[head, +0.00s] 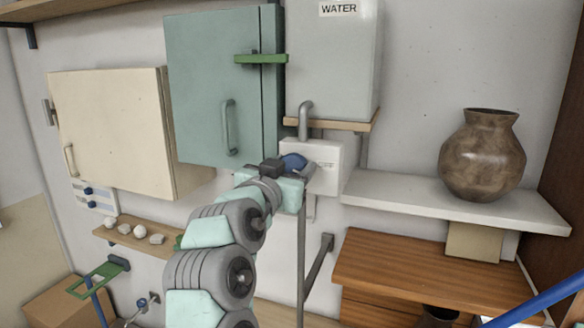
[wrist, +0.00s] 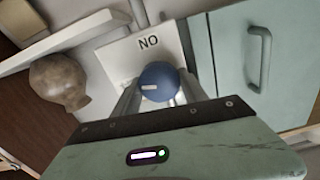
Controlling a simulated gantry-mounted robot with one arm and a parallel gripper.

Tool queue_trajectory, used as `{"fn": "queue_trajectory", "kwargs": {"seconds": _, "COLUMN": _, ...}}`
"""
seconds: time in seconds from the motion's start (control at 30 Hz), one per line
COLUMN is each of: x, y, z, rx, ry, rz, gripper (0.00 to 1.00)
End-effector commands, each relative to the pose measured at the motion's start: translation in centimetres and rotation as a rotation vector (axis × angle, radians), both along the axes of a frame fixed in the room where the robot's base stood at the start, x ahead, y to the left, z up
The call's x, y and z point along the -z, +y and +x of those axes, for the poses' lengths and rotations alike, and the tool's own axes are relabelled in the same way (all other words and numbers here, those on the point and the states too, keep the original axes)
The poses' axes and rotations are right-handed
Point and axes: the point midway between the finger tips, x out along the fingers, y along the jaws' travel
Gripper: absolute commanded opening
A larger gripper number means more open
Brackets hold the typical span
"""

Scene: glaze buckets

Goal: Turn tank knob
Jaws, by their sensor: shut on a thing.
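The grey-white water tank (head: 333,70), labelled WATER, stands on a small wooden shelf with a bent grey pipe below it. A white box (head: 328,158) under the shelf carries the blue round knob (head: 293,161). In the wrist view the knob (wrist: 158,80) has a white mark pointing left, and the box (wrist: 146,43) shows letters that read as NO from that angle. My gripper (head: 297,170) is at the knob. In the wrist view my gripper (wrist: 157,92) has a grey finger on each side of the knob and is shut on it. The fingertips are partly hidden.
A teal cabinet (head: 200,95) with a green clamp is left of the tank; a cream cabinet (head: 110,130) is farther left. A brown vase (head: 482,160) stands on a white shelf (head: 400,190) at right. A grey post (head: 301,260) stands below the box.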

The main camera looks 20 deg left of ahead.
Motion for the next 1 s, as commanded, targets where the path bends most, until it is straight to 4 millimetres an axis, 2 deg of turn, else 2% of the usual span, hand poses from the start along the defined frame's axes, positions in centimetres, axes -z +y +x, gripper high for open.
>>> {"fn": "queue_trajectory", "kwargs": {"seconds": 0.03, "x": 0.00, "y": 0.03, "z": -0.01, "rx": -0.001, "ry": 0.000, "rz": 0.000, "gripper": 0.18}}
{"fn": "queue_trajectory", "kwargs": {"seconds": 0.13, "x": 0.00, "y": 0.04, "z": -0.01, "rx": -0.001, "ry": 0.000, "rz": 0.000, "gripper": 0.10}}
{"fn": "queue_trajectory", "kwargs": {"seconds": 0.27, "x": -0.25, "y": 0.03, "z": 0.02, "rx": 0.000, "ry": -0.001, "rz": -0.034, "gripper": 0.10}}
{"fn": "queue_trajectory", "kwargs": {"seconds": 0.53, "x": -0.28, "y": 0.14, "z": -0.03, "rx": -0.001, "ry": -0.006, "rz": -0.254, "gripper": 0.10}}
{"fn": "queue_trajectory", "kwargs": {"seconds": 0.83, "x": -0.08, "y": 0.14, "z": -0.04, "rx": -0.001, "ry": -0.008, "rz": -0.268, "gripper": 0.10}}
{"fn": "queue_trajectory", "kwargs": {"seconds": 0.87, "x": -0.09, "y": 0.14, "z": -0.04, "rx": -0.001, "ry": -0.008, "rz": -0.268, "gripper": 0.53}}
{"fn": "queue_trajectory", "kwargs": {"seconds": 1.0, "x": -0.07, "y": 0.12, "z": -0.02, "rx": -0.001, "ry": -0.007, "rz": -0.268, "gripper": 0.64}}
